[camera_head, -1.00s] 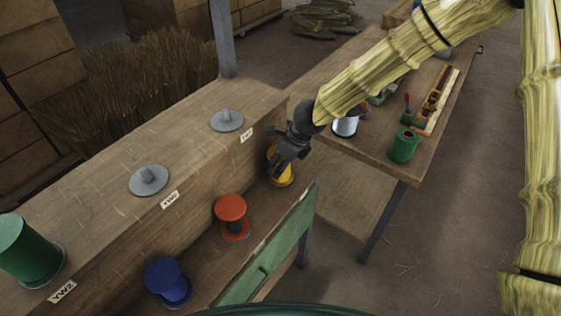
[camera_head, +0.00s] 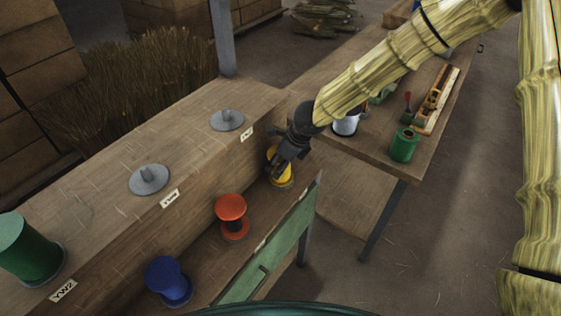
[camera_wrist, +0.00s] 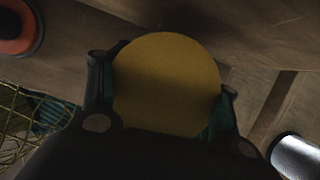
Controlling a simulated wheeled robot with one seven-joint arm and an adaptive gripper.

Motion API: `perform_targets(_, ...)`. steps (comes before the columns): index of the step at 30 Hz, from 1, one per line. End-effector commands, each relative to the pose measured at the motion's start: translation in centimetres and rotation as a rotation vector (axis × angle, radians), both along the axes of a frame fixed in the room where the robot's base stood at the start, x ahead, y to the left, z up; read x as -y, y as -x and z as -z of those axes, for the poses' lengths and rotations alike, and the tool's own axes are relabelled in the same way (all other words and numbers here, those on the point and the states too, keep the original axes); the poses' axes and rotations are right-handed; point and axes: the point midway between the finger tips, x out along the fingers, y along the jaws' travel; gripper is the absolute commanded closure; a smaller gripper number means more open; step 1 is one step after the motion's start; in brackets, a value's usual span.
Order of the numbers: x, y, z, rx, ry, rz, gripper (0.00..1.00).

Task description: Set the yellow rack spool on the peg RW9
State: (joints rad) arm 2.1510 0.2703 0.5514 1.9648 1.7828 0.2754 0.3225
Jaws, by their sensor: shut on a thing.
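The yellow spool (camera_head: 284,178) stands on the lower shelf at its far end, partly hidden by my gripper (camera_head: 279,164). In the wrist view the yellow spool's round top (camera_wrist: 168,84) lies between the two fingers of my gripper (camera_wrist: 165,95), which is shut on it. Two grey pegs on round bases stand on the upper ledge: a far peg (camera_head: 227,120) and a middle peg (camera_head: 149,180). Each has a white label on the ledge's front face; the far label (camera_head: 247,133) and middle label (camera_head: 170,199) are too small to read surely.
A red spool (camera_head: 232,216) and a blue spool (camera_head: 168,282) stand on the same shelf. A green spool (camera_head: 29,248) sits on the ledge at left.

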Motion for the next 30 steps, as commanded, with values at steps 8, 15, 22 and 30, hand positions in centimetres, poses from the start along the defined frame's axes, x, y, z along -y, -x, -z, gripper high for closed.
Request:
perform_targets(8, 0.0, 0.0, 0.5, 0.000, 0.000, 0.000, 0.64)
perform_targets(15, 0.0, 0.0, 0.5, 0.000, 0.000, 0.000, 0.29)
perform_targets(22, 0.0, 0.0, 0.4, 0.000, 0.000, 0.000, 0.29)
perform_targets(30, 0.5, 0.3, -1.1, 0.000, 0.000, 0.000, 0.29)
